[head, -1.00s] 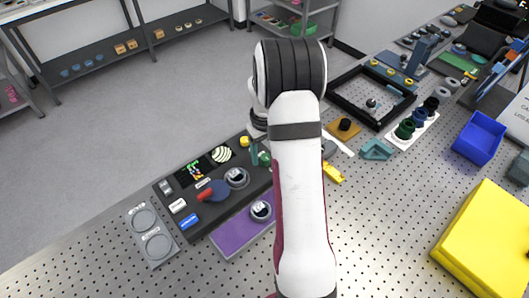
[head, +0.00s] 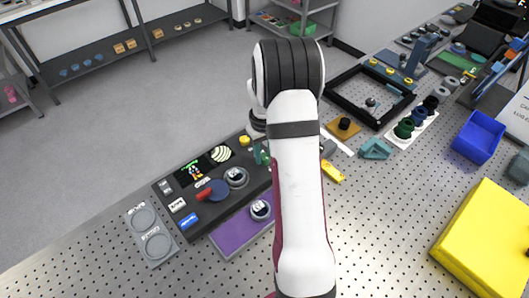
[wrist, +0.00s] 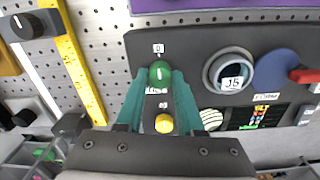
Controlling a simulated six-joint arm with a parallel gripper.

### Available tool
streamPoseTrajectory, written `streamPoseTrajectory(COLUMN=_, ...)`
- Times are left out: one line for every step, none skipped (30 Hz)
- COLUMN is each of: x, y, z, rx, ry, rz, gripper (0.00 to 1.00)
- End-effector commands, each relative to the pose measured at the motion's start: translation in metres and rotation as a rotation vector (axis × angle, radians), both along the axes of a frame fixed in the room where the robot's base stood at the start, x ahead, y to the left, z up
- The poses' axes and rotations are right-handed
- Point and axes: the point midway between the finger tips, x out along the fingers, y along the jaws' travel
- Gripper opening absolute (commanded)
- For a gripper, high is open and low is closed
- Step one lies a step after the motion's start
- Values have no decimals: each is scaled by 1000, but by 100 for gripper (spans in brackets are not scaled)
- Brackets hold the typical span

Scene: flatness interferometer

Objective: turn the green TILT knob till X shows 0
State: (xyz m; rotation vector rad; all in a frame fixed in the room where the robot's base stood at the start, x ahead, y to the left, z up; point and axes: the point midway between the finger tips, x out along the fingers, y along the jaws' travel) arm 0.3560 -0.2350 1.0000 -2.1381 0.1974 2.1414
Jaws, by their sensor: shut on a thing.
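The green TILT knob (wrist: 160,73) stands on the dark instrument panel (wrist: 190,45), upper middle in the wrist view. My gripper (wrist: 159,78) is shut on it, one teal finger on each side. A pale mark shows on the knob's face. In the head view, my arm partly hides the green knob (head: 264,158). The panel's screen (head: 194,171) shows small coloured characters, too small to read as an X value. A round striped fringe display (head: 221,154) sits beside it; both also show in the wrist view.
A yellow knob (wrist: 164,123) sits close to the green one, between my fingers in the wrist view. A round dial (wrist: 230,72) and a red-handled blue part (wrist: 277,72) lie to the right. A yellow ruler (wrist: 80,65) lies left. A purple plate (head: 232,234) fronts the panel.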

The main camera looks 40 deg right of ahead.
Motion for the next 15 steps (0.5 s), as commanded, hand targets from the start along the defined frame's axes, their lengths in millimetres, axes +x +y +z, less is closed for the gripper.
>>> streamPoseTrajectory(x=0, y=0, z=0, rx=0, ry=0, rz=-9, gripper=0)
streamPoseTrajectory(x=0, y=0, z=0, rx=0, ry=0, rz=-18, gripper=0)
streamPoseTrajectory(x=0, y=0, z=0, rx=0, ry=0, rz=-33, gripper=0)
streamPoseTrajectory(x=0, y=0, z=0, rx=0, ry=-1, rz=-46, gripper=0)
streamPoseTrajectory(x=0, y=0, z=0, rx=0, ry=0, rz=-62, gripper=0)
streamPoseTrajectory(x=0, y=0, z=0, rx=0, ry=0, rz=-84, gripper=0)
streamPoseTrajectory(x=0, y=0, z=0, rx=0, ry=-1, rz=-104, gripper=0)
streamPoseTrajectory(x=0, y=0, z=0, rx=0, ry=0, rz=-125, gripper=0)
streamPoseTrajectory(x=0, y=0, z=0, rx=0, ry=0, rz=-154, gripper=0)
streamPoseTrajectory(x=0, y=0, z=0, rx=0, ry=-1, rz=-177, gripper=0)
streamPoseTrajectory(x=0, y=0, z=0, rx=0, ry=-1, rz=-201, gripper=0)
streamPoseTrajectory(x=0, y=0, z=0, rx=0, ry=0, rz=-232, gripper=0)
streamPoseTrajectory(x=0, y=0, z=0, rx=0, ry=-1, rz=-257, gripper=0)
streamPoseTrajectory(x=1, y=0, z=0, rx=0, ry=-1, rz=-280, gripper=0)
streamPoseTrajectory(x=1, y=-1, z=0, rx=0, ry=-1, rz=-311, gripper=0)
